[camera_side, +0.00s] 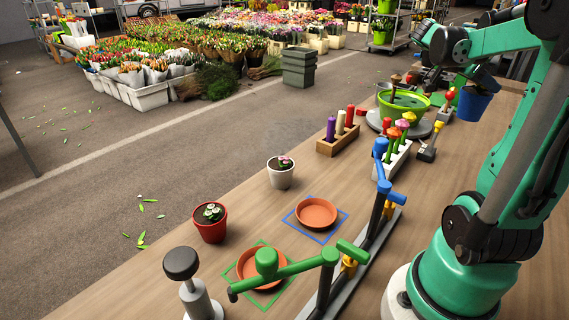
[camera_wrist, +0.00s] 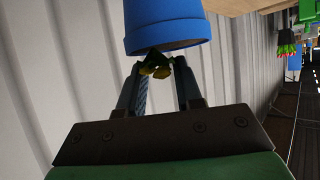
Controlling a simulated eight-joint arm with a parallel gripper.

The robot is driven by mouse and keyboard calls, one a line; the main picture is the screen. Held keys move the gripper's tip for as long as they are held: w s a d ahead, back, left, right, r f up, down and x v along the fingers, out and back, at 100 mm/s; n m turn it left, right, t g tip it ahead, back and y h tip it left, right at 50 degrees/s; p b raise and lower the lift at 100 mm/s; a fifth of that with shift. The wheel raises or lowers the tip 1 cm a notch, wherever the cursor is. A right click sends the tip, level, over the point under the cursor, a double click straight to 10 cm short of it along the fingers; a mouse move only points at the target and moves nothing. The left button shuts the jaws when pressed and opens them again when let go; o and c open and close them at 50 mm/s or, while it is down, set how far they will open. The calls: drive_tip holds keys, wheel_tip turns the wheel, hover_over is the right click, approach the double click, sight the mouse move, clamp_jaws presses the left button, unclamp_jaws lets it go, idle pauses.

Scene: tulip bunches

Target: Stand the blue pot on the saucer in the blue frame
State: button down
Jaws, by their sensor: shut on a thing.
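The blue pot (camera_side: 474,103) hangs in the air at the upper right in the side view, apart from the table. In the wrist view the blue pot (camera_wrist: 165,28) is at the top, with something yellow and dark green at its near rim. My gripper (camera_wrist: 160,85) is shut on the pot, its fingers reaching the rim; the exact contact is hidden. The terracotta saucer (camera_side: 316,213) lies empty inside the blue frame (camera_side: 303,232) on the table, well to the lower left of the pot.
A green-framed saucer (camera_side: 250,270) sits nearer, partly behind a green-handled lever (camera_side: 300,267). A blue-topped lever (camera_side: 380,180) stands right of the blue frame. A white pot (camera_side: 281,177), a red pot (camera_side: 210,228), a candle block (camera_side: 338,140) and a green bowl (camera_side: 403,106) stand around.

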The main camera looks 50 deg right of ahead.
wheel_tip(320, 180, down, 18)
drive_tip(key=shift+r, duration=0.15)
idle(0.4)
drive_tip(key=c, duration=0.6)
unclamp_jaws()
drive_tip(key=r, duration=0.2)
drive_tip(key=w+a+r, duration=0.1)
drive_tip(key=r, duration=0.2)
drive_tip(key=w+a+r, duration=0.1)
drive_tip(key=r, duration=0.2)
drive_tip(key=o, duration=0.6)
drive_tip(key=shift+r, duration=0.25)
